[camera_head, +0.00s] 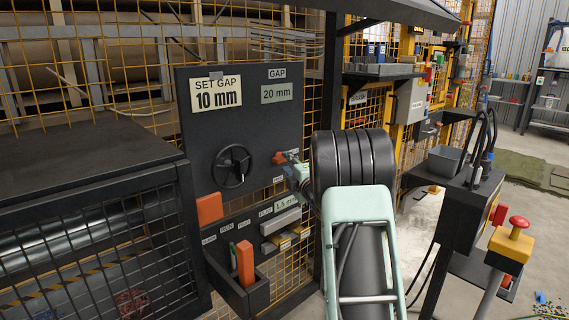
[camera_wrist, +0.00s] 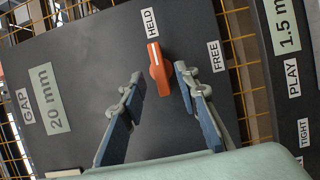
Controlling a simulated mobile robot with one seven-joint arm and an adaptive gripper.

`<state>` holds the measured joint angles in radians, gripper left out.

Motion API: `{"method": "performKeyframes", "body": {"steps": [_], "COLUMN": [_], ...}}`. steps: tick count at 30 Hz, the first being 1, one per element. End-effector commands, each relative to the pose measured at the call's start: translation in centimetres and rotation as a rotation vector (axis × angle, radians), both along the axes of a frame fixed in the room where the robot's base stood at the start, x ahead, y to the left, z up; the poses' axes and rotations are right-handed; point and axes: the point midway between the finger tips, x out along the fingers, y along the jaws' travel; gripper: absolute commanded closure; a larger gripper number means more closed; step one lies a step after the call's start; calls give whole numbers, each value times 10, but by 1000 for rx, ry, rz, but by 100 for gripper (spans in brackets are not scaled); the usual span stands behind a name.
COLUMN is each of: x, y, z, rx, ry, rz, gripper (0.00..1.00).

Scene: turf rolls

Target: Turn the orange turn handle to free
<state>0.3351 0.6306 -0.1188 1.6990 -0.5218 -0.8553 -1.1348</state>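The orange turn handle (camera_wrist: 158,68) is on the dark panel in the wrist view, and its white line points up toward the HELD label (camera_wrist: 150,22). The FREE label (camera_wrist: 217,57) is to its right. My gripper (camera_wrist: 160,75) is open, with one blue-grey finger on each side of the handle. A small gap shows on either side; I cannot tell how deep the fingertips reach. In the head view the handle (camera_head: 279,157) shows at the panel's right edge, with my gripper (camera_head: 292,166) next to it and my arm to the right.
The panel (camera_head: 205,130) also carries a black handwheel (camera_head: 232,166), a SET GAP 10 mm sign (camera_head: 217,92) and a GAP 20 mm sign (camera_head: 277,92). Below are an orange block (camera_head: 209,208) and a holder (camera_head: 240,292). A dark caged machine (camera_head: 90,160) stands at left.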

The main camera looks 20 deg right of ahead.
Motion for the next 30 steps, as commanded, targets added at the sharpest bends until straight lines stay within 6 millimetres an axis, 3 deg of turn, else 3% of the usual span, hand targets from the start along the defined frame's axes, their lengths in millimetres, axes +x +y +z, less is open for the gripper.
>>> {"method": "performKeyframes", "body": {"steps": [9,20,27,30], "x": [30,33,33,32], "y": [-1,-1,-1,-1], "z": [0,0,0,0], "rx": [0,0,0,1], "ry": [0,0,0,1], "rz": [1,0,0,0], "gripper": [71,71,97,100]}}
